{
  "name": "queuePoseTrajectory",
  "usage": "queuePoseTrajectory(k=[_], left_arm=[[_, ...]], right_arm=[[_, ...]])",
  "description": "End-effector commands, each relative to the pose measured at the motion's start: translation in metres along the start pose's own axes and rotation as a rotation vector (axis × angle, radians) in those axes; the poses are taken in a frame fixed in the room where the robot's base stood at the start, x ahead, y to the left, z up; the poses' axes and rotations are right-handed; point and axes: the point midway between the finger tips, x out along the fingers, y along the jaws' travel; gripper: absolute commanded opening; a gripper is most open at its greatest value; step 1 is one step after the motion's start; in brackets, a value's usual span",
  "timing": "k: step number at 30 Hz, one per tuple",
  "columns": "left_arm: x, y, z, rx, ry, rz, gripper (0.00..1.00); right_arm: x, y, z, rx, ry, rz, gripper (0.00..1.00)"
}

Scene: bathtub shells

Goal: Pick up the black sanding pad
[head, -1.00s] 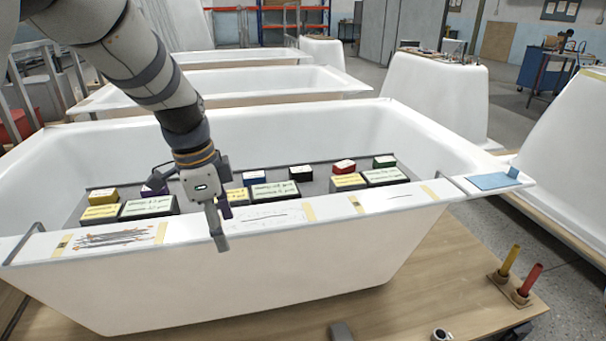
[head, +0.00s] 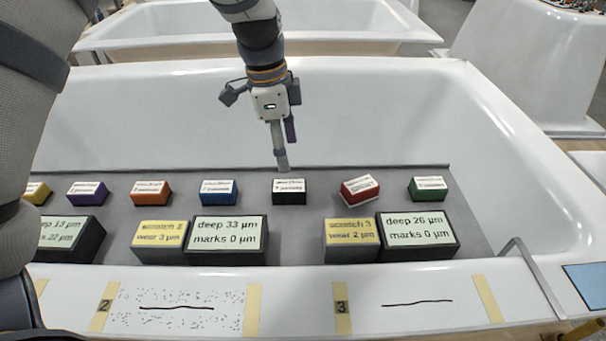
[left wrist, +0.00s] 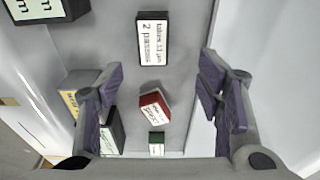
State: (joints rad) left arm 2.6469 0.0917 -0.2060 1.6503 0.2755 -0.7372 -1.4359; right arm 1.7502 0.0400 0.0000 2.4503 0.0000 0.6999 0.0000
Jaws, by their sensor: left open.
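The black sanding pad (head: 289,192) is a small black block with a white label. It lies on the grey tray (head: 330,173) inside the tub, between a blue block and a red block. My left gripper (head: 283,160) points down just behind and above the pad in the head view. In the left wrist view the pad (left wrist: 153,40) is at the top middle, label up, between the lines of the two open fingers and apart from them. Nothing is between the fingers. My right gripper is not in view.
Blue (head: 219,193), orange (head: 150,193), purple (head: 87,193), red (head: 359,190) and green (head: 428,189) blocks share the pad's row. Larger labelled boxes (head: 228,238) stand in front. The tub rim (head: 290,320) runs along the front, with taped sections.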

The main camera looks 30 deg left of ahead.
Motion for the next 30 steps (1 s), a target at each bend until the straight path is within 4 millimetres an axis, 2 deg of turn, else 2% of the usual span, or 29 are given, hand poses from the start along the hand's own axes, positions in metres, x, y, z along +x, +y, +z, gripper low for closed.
queuePoseTrajectory(k=[1, 3, 8, 15, 18, 23, 26, 30], left_arm=[[0.019, 0.002, 0.002, 0.000, -0.008, 0.012, 0.60], [0.034, 0.002, 0.002, -0.001, -0.008, 0.011, 0.60], [0.053, 0.002, 0.001, -0.001, -0.005, 0.007, 0.60], [0.097, 0.006, 0.003, 0.000, -0.005, 0.007, 0.60], [0.103, 0.005, 0.002, 0.000, -0.003, 0.003, 0.60], [0.102, 0.005, 0.002, 0.000, -0.001, 0.001, 0.60], [0.102, 0.005, 0.002, 0.000, -0.001, 0.001, 0.42], [0.102, 0.005, 0.002, 0.000, -0.001, 0.002, 0.10]], right_arm=[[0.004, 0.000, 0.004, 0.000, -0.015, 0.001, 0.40], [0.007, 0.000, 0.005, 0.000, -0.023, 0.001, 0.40], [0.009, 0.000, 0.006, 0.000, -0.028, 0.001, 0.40], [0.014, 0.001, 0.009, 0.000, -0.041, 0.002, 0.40], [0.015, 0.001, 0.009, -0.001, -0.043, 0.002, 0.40], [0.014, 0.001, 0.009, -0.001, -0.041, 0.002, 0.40], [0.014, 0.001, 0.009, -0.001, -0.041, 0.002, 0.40], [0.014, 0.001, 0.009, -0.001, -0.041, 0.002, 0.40]])
